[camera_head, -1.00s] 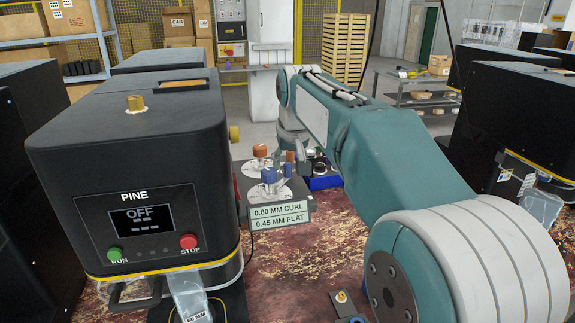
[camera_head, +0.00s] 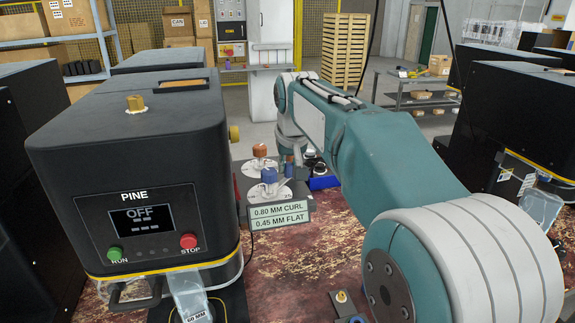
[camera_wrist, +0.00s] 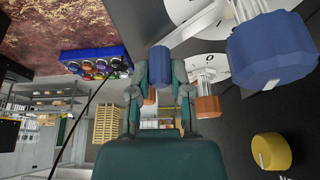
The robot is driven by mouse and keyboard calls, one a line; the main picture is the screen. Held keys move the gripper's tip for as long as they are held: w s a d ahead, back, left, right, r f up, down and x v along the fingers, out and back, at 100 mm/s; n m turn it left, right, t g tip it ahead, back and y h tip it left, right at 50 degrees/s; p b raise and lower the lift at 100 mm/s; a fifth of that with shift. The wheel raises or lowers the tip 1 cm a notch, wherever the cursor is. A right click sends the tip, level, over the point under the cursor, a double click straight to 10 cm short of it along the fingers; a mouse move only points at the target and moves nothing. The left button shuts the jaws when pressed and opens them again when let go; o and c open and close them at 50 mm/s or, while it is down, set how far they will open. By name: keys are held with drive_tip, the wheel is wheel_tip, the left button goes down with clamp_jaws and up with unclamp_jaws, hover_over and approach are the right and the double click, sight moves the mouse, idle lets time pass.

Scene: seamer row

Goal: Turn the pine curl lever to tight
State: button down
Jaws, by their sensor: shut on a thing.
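The black PINE machine (camera_head: 130,165) stands at the left, its display reading OFF. Beside it are two white dials, one with an orange knob (camera_head: 259,151) and one with a blue knob (camera_head: 269,175). A sign (camera_head: 280,215) below reads 0.80 MM CURL and 0.45 MM FLAT. In the wrist view the nearer blue knob (camera_wrist: 270,50) and an orange knob (camera_wrist: 207,108) sit to the right. My gripper (camera_wrist: 160,72) is shut on a separate blue knob (camera_wrist: 161,62) between its fingers. Which knob is the curl lever cannot be told. My arm hides the grip in the head view.
A blue tray (camera_wrist: 95,62) of round parts lies beside my gripper. A yellow knob (camera_wrist: 271,152) sticks out from the machine side. A grey table (camera_head: 425,100) and pallet stack (camera_head: 343,50) stand behind. More black machines (camera_head: 515,115) stand at the right.

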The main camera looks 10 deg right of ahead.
sight(306, 187)
drive_tip(key=s+m, duration=0.1)
drive_tip(key=m, duration=0.1)
drive_tip(key=s+d+m+h, duration=0.1)
drive_tip(key=m, duration=0.1)
drive_tip(key=shift+s+d+f+g, duration=0.1)
drive_tip(key=shift+s+d+g, duration=0.1)
drive_tip(key=shift+g, duration=0.1)
drive_tip(key=shift+s+d+m+g+h, duration=0.2)
drive_tip(key=shift+s+m+h, duration=0.4)
drive_tip(key=shift+m, duration=0.55)
drive_tip(key=shift+s+d+m+g+h, duration=0.1)
drive_tip(key=shift+s+m+g+h, duration=0.25)
drive_tip(key=shift+s+m, duration=0.6)
drive_tip(key=shift+w+m, duration=0.15)
drive_tip(key=shift+m, duration=0.15)
drive_tip(key=c, duration=0.5)
unclamp_jaws()
drive_tip(key=shift+c, duration=0.2)
drive_tip(key=shift+a, duration=0.1)
drive_tip(key=v, duration=1.2)
drive_tip(key=shift+a, duration=0.15)
